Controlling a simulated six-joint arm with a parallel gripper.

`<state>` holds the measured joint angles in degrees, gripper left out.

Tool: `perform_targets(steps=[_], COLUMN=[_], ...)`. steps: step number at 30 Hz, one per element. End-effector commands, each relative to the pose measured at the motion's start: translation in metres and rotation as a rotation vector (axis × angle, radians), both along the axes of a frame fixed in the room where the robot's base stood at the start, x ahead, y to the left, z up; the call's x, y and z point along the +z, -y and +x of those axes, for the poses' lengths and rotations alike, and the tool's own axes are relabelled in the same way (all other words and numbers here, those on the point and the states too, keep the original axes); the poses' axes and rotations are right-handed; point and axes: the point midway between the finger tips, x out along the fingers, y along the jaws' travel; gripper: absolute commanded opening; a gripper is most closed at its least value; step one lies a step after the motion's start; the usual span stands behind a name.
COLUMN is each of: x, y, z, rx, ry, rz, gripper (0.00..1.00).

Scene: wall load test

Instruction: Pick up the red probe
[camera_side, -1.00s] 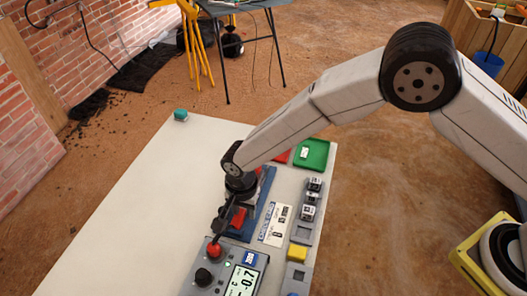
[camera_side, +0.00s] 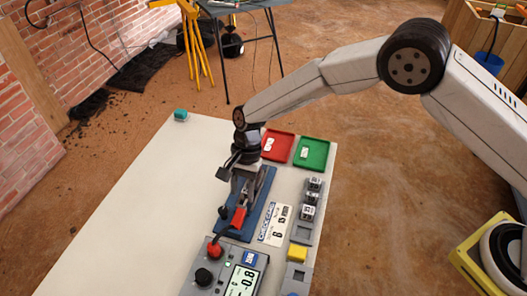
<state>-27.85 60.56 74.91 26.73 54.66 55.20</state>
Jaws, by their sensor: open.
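The red probe (camera_side: 238,217) appears as a small red block at the near end of a blue fixture (camera_side: 262,207) on the pale table. A dark lead seems to run from it towards a red knob or plug (camera_side: 214,250) on the grey meter. My gripper (camera_side: 233,176) is open and stands above and behind the red piece, over the far part of the fixture, apart from the red piece. A grey metal part of the fixture lies below my gripper. The view is too small to show clearly whether anything is between the jaws.
The grey meter (camera_side: 228,272) with a lit display reads about -0.8. A red tray (camera_side: 278,145) and a green tray (camera_side: 311,153) hold small white pieces.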

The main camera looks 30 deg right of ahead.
Motion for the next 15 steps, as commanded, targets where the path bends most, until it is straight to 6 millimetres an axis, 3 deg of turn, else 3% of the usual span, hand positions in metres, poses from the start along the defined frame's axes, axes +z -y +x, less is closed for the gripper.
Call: perform_targets(steps=[15], x=[-0.021], y=[-0.006], z=[-0.006], rx=[-0.001], ry=[0.000], rz=[-0.002], gripper=[0.44])
